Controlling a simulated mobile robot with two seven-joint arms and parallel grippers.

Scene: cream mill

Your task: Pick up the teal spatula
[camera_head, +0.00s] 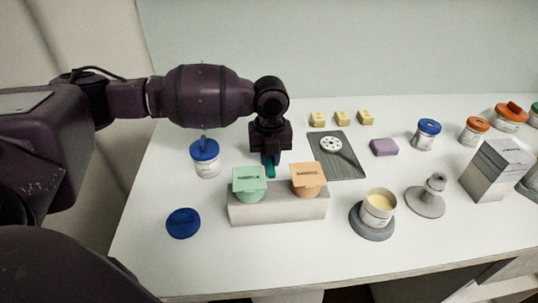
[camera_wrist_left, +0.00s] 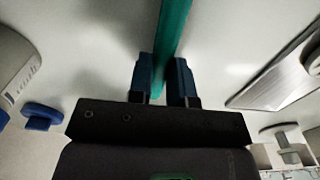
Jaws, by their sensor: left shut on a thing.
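The teal spatula (camera_head: 270,171) shows only in part in the head view, below my left gripper (camera_head: 270,157) and behind the grey block. In the left wrist view the spatula (camera_wrist_left: 173,35) is a long teal strip running up from between the two fingers of my left gripper (camera_wrist_left: 167,82). The fingers are shut on it. In the head view the spatula's lower part is hidden behind the green-lidded container. I cannot tell whether it touches the table. My right gripper is not in view.
A grey block (camera_head: 278,214) bears a green container (camera_head: 249,183) and an orange one (camera_head: 308,179), close in front of my left gripper. A blue-lidded jar (camera_head: 206,160) stands left; a dark tray (camera_head: 347,166) lies right. The front left of the table is mostly clear.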

